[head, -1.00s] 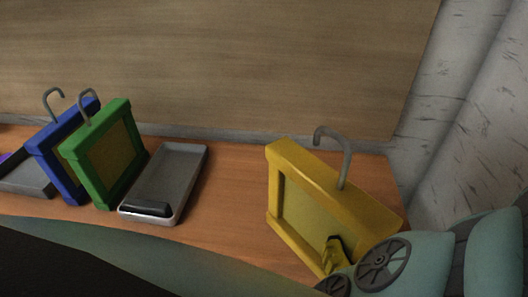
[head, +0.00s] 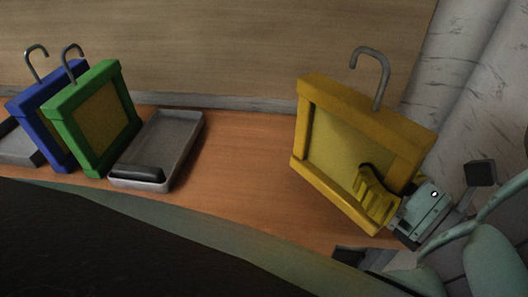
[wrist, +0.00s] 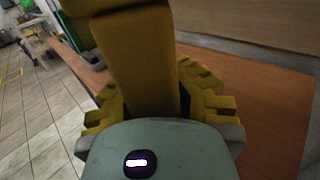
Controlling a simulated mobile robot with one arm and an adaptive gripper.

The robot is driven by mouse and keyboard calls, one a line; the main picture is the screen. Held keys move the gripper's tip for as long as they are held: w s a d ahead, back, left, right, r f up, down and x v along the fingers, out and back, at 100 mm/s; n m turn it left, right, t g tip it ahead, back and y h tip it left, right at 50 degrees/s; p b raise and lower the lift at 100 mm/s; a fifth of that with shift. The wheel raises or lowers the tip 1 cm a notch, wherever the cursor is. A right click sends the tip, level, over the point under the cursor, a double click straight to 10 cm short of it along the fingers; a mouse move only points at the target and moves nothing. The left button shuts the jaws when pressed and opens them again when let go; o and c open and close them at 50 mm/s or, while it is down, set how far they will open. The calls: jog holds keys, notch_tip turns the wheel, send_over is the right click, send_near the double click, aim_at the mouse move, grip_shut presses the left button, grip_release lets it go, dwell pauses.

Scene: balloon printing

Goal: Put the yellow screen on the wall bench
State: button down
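The yellow screen (head: 335,142) is a framed panel with a grey hook on top. It is at the right of the wall bench (head: 240,190) in the head view, standing tilted. My gripper (head: 376,196) grasps its lower right side, with yellow ribbed fingers around the frame bar. In the wrist view the yellow screen's bar (wrist: 140,60) runs between the two fingers. The screen's lower edge is over the bench top; I cannot tell whether it touches.
A blue screen (head: 35,128) and a green screen (head: 68,102) lean at the left of the bench. A grey tray (head: 180,130) with a dark bar lies beside them. Bare bench lies between tray and yellow screen. A wooden board and rough wall stand behind.

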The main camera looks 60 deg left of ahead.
jog(key=shift+w+a+f, duration=0.4)
jog(key=shift+w+f, duration=0.3)
jog(key=shift+w, duration=0.65)
jog(key=shift+w+a+f, duration=0.45)
jog(key=shift+w+f, duration=0.25)
jog(key=shift+w, duration=0.65)
jog(key=shift+w+a+f, duration=0.4)
jog(key=shift+w+f, duration=0.3)
jog(key=shift+w, duration=0.65)
jog(key=c, duration=1.1)
grip_release()
jog(key=shift+c, duration=0.2)
jog(key=shift+d, duration=0.1)
jog(key=d, duration=0.2)
jog(key=d+b, duration=0.1)
jog(key=d, duration=0.3)
jog(key=shift+w+d+f, duration=0.15)
jog(key=shift+w+d, duration=0.05)
jog(key=shift+w, duration=0.1)
jog(key=shift+s+d, duration=0.1)
jog(key=shift+d, duration=0.4)
